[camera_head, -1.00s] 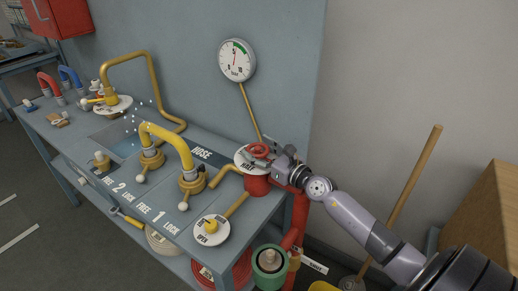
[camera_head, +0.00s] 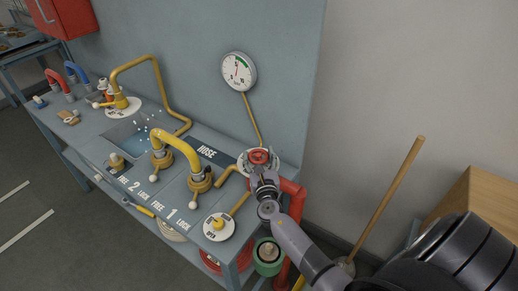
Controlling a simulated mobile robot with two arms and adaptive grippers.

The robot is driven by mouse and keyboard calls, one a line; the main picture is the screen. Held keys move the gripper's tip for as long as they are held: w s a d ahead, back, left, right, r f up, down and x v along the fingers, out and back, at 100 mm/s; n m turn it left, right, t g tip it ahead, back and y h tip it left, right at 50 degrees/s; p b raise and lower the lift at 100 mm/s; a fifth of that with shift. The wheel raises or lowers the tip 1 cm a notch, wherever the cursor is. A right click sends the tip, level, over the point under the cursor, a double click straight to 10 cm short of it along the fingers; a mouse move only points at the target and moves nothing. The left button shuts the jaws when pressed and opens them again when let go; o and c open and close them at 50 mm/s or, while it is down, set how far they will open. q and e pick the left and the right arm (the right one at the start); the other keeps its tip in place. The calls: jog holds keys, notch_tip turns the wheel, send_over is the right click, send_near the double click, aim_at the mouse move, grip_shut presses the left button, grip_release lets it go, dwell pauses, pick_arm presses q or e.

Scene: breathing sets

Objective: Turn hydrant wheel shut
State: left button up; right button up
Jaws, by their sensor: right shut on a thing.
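The red hydrant wheel (camera_head: 258,156) sits on top of the red hydrant at the right end of the bench, over a white round label plate (camera_head: 244,163). My right gripper (camera_head: 262,166) is at the near side of the wheel, shut on its rim. The hydrant body below is mostly hidden by my right arm. A red pipe (camera_head: 296,196) runs from it down the bench's right end. My left gripper is not in view.
A pressure gauge (camera_head: 239,71) hangs on the wall panel behind. Yellow pipes (camera_head: 175,142) and a yellow lever valve (camera_head: 217,222) stand on the bench (camera_head: 199,155). A wooden pole (camera_head: 390,198) leans at the right, near a wooden box (camera_head: 480,200).

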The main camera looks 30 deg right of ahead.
jog(key=shift+a+f+m+g+h, duration=0.15)
jog(key=shift+m+g+h, duration=0.55)
jog(key=shift+m+h, duration=0.4)
jog(key=m+g+h+b, duration=0.1)
jog(key=g+h, duration=0.1)
jog(key=shift+w+m+h+b, duration=0.1)
jog(key=shift+m+h+b, duration=0.2)
jog(key=shift+h+b, duration=0.1)
jog(key=m+g+h+b, duration=0.1)
jog(key=m+g+b, duration=0.1)
jog(key=b, duration=0.1)
jog(key=m+g+h+b, duration=0.2)
jog(key=g+b, duration=0.1)
jog(key=m+g+h+b, duration=0.1)
jog(key=m+g+b, duration=0.1)
jog(key=g+b, duration=0.1)
jog(key=shift+w+f+h, duration=0.2)
jog(key=shift+f+h, duration=0.05)
jog(key=shift+h, duration=0.15)
jog(key=m+g+b, duration=0.3)
jog(key=g+b, duration=0.1)
jog(key=b, duration=0.2)
jog(key=m+g+b, duration=0.2)
jog(key=g+b, duration=0.3)
jog(key=b, duration=0.1)
jog(key=shift+r+m, duration=0.15)
jog(key=shift+m, duration=0.25)
jog(key=shift+r+m+g+b, duration=0.2)
jog(key=shift+m+g+b, duration=0.1)
jog(key=shift+g+b, duration=0.3)
